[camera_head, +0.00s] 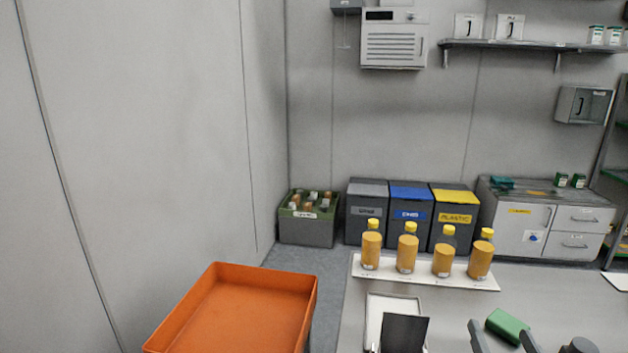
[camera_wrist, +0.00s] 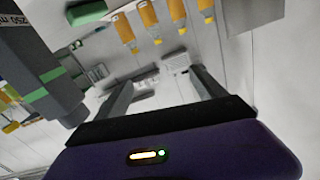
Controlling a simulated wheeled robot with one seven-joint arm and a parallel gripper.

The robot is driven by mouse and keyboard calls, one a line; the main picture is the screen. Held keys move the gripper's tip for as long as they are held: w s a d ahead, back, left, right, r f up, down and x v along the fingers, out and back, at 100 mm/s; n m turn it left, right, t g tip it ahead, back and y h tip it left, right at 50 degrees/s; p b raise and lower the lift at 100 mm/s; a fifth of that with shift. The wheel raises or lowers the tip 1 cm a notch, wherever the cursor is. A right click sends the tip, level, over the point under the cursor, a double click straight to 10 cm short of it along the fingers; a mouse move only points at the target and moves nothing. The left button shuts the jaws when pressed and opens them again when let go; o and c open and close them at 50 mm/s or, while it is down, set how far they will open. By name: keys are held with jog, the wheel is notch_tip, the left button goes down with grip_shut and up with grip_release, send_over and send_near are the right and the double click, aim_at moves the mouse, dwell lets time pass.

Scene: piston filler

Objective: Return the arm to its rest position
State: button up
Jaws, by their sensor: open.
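My gripper (camera_head: 500,330) shows at the bottom right of the head view, with two grey fingers apart. The wrist view shows the fingers (camera_wrist: 162,90) spread with nothing between them. A green block (camera_head: 508,326) appears close to the fingers in the head view; whether they touch it cannot be told there. A green block also shows at the top left of the wrist view (camera_wrist: 87,13), apart from the fingers. Several orange-filled bottles with yellow caps (camera_head: 407,252) stand upright on a white tray (camera_head: 430,281). Most of my arm is out of view.
An orange bin (camera_head: 222,314) stands at the lower left. A small white tray (camera_head: 393,303) and a dark panel (camera_head: 404,333) are on the bench (camera_head: 575,300). A grey body marked 250 (camera_wrist: 45,70) is close left of my fingers in the wrist view. Waste bins (camera_head: 410,214) line the back wall.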

jog(key=s+a+f+n+g+y, duration=0.1)
jog(key=s+a, duration=0.4)
jog(key=s, duration=0.7)
jog(key=s+a+f+n+y, duration=0.2)
jog(key=s+a, duration=0.4)
jog(key=s, duration=0.6)
jog(key=s+a+f+n+g+y, duration=0.1)
jog(key=s+a+f, duration=0.3)
jog(key=s, duration=0.8)
jog(key=shift+s+a+n+g+y, duration=0.2)
jog(key=shift+a+n+g+y, duration=0.15)
jog(key=shift+a, duration=0.6)
